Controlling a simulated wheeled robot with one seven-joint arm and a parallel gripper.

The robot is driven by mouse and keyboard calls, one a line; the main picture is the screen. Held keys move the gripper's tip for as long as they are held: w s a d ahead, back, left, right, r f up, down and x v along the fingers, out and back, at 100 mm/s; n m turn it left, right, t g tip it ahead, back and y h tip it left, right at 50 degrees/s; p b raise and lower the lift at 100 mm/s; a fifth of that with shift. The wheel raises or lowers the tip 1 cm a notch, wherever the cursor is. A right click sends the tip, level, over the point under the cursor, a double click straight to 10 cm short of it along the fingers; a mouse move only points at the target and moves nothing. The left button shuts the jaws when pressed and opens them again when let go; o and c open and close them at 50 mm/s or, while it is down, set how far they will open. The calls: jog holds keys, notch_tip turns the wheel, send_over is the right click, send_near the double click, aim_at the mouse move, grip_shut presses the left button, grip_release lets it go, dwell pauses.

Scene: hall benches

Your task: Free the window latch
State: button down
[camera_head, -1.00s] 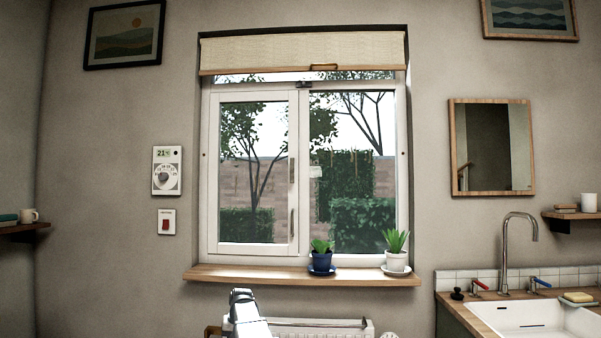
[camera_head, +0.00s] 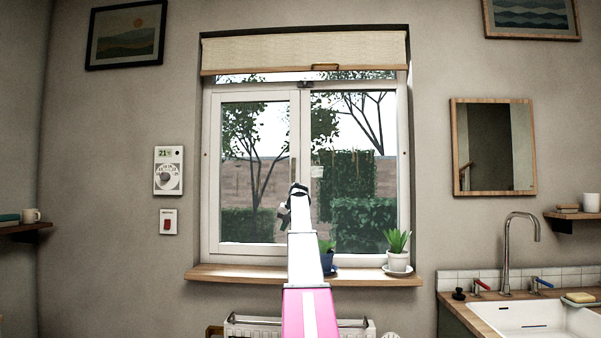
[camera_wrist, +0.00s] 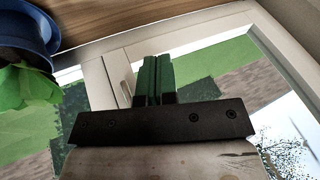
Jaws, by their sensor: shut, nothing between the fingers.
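The white-framed sliding window (camera_head: 214,180) fills the middle of the head view, its sash on the left. A small pale fitting (camera_head: 317,171) sits by the upright where the panes meet; I cannot tell whether it is the latch. A small dark fitting (camera_head: 305,85) is at the top of the frame. A slim grey pull (camera_head: 293,168) is on the sash's upright. My gripper (camera_head: 284,216) is in front of the lower sash, partly behind my own arm. In the wrist view my gripper (camera_wrist: 155,60) is shut and empty, beside a slim pull (camera_wrist: 125,90).
The wooden sill (camera_head: 220,273) holds a blue potted plant (camera_head: 327,262), partly hidden by my arm, and a white potted plant (camera_head: 398,260). The blue pot (camera_wrist: 35,25) is close in the wrist view. A radiator (camera_head: 250,328) is below. A sink (camera_head: 535,317) is at right.

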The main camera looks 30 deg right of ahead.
jog(key=s+d+r, duration=0.2)
jog(key=d+r, duration=0.3)
jog(key=r, duration=0.6)
jog(key=s+d+r+t, duration=0.1)
jog(key=d+r, duration=0.4)
jog(key=r, duration=0.6)
jog(key=s+d+r+t, duration=0.1)
jog(key=s+d+r, duration=0.2)
jog(key=r, duration=0.8)
jog(key=shift+d+m, duration=0.3)
jog(key=shift+d, duration=0.65)
jog(key=shift+s+f, duration=0.1)
